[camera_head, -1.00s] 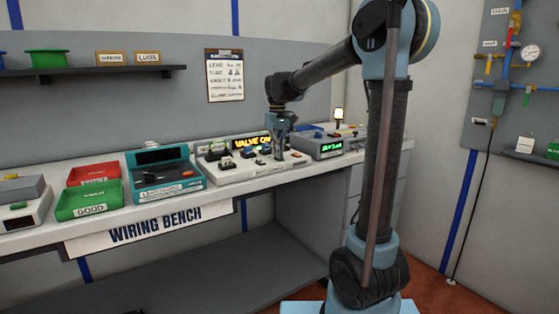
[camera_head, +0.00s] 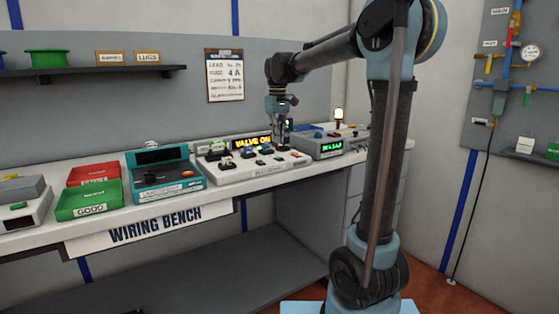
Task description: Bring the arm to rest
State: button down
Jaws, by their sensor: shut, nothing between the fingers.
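My arm (camera_head: 393,160) stands at the right and reaches over the wiring bench (camera_head: 222,201). My gripper (camera_head: 281,147) points down above the white board (camera_head: 262,172) with several small parts on it. The gripper is shut with nothing held. It is small in this view, and I cannot tell the exact gap between its tips and the board. A lit sign (camera_head: 252,142) reading "VALVE ON" stands just left of the gripper.
A teal device (camera_head: 165,180), a green bin (camera_head: 88,203) and a red bin (camera_head: 94,174) stand on the bench to the left. A grey unit with a green display (camera_head: 325,148) and a lit lamp (camera_head: 338,116) stand right of the gripper. Space above the bench is open.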

jog(key=shift+r, duration=0.5)
jog(key=s+d+f+m+t, duration=0.1)
jog(key=s+d+f+m, duration=0.1)
jog(key=s+d+f, duration=0.85)
jog(key=s+d+f+m+t, duration=0.1)
jog(key=s+d+f+m, duration=0.2)
jog(key=s+d+f, duration=0.7)
jog(key=s+d+f+m, duration=0.1)
jog(key=s+f, duration=0.4)
jog(key=s, duration=0.6)
jog(key=shift+s+m, duration=0.15)
jog(key=shift+m, duration=0.15)
jog(key=shift+f, duration=0.1)
jog(key=shift+w+f, duration=0.2)
jog(key=shift+w, duration=0.25)
